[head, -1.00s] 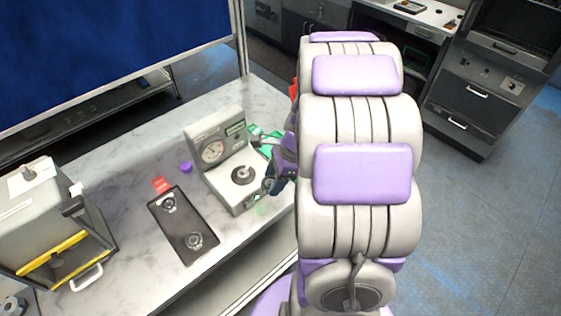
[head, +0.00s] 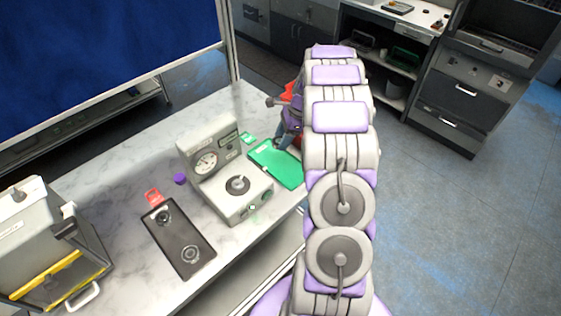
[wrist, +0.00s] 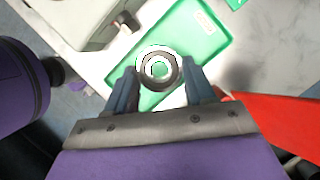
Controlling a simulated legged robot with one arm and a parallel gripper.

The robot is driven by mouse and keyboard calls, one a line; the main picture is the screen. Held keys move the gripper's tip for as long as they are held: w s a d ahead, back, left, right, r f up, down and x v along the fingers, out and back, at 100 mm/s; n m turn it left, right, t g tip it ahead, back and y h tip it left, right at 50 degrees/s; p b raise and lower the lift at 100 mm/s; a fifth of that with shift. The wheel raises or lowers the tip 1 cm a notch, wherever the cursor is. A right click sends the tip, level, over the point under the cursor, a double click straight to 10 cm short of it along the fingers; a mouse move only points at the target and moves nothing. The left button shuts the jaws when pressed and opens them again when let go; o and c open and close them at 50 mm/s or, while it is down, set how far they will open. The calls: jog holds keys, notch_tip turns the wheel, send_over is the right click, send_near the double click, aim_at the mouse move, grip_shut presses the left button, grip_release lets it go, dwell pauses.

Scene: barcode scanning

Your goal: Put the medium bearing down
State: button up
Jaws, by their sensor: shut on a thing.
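The medium bearing (wrist: 158,69) is a grey metal ring. In the wrist view it sits between the two fingertips of my gripper (wrist: 160,80), which is shut on it. Through its hole I see the green tray (wrist: 207,40). The bearing is over the tray; I cannot tell whether it touches it. In the head view my gripper (head: 284,140) is over the far right part of the green tray (head: 277,165), and my arm hides the bearing.
The gauge tester (head: 225,170) stands left of the green tray. A black tray (head: 176,240) with two rings lies further left. A red object (wrist: 275,120) is close on the right in the wrist view. A grey machine (head: 45,245) stands at the far left.

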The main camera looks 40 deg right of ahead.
aim_at(279, 163)
notch_tip(279, 163, down, 10)
jog(key=shift+w+b, duration=0.1)
jog(key=shift+b, duration=0.9)
jog(key=shift+f, duration=0.15)
